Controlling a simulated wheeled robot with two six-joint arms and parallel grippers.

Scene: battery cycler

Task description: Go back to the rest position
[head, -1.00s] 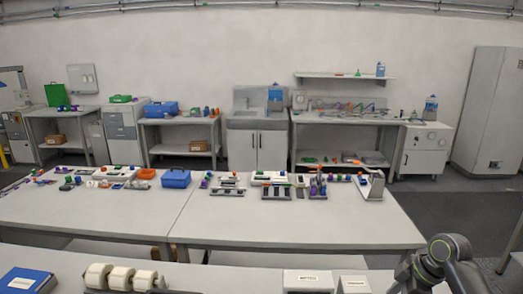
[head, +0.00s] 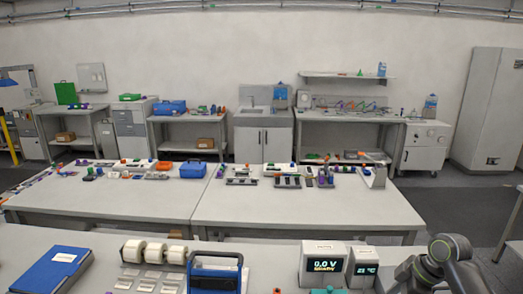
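Part of my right arm (head: 440,265) shows at the bottom right of the head view, bent low over the near bench. Its gripper is outside the frame. My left arm and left gripper are not in view. On the near bench stands a white meter (head: 323,262) with a dark display reading 0.0 V. A smaller white display box (head: 362,265) stands to its right, close to my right arm.
The near bench (head: 110,242) also holds a blue binder (head: 52,270), white rolls (head: 155,252) and a blue-framed device (head: 215,275). Beyond it, a long table (head: 300,205) carries several small parts and a blue box (head: 193,170). Grey floor is open at right.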

